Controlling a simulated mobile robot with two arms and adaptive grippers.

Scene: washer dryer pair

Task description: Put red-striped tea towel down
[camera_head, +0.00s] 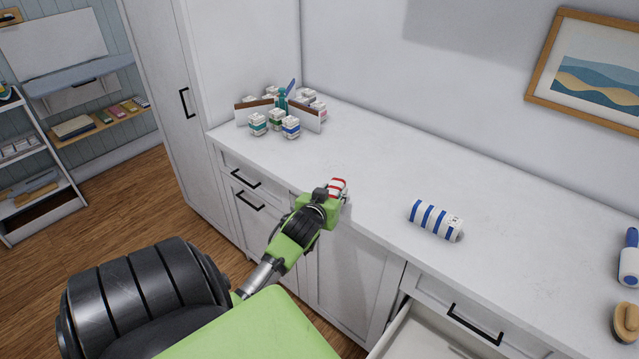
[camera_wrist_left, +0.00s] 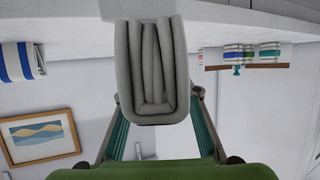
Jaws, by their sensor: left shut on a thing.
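The red-striped tea towel (camera_head: 338,185) is a small white roll or folded bundle with red stripes, mostly hidden by my gripper in the head view. My left gripper (camera_head: 336,196) is shut on it at the front edge of the white counter (camera_head: 385,160). In the left wrist view the towel's folded end (camera_wrist_left: 152,75) shows grey layers between the two fingers (camera_wrist_left: 158,125). I cannot tell whether the towel touches the counter. My right gripper is not in view.
A blue-striped rolled towel (camera_head: 435,220) lies to the right on the counter. A brush (camera_head: 626,322) and a blue-handled item (camera_head: 629,258) lie far right. A drawer (camera_head: 425,335) is open below. Counter between is clear.

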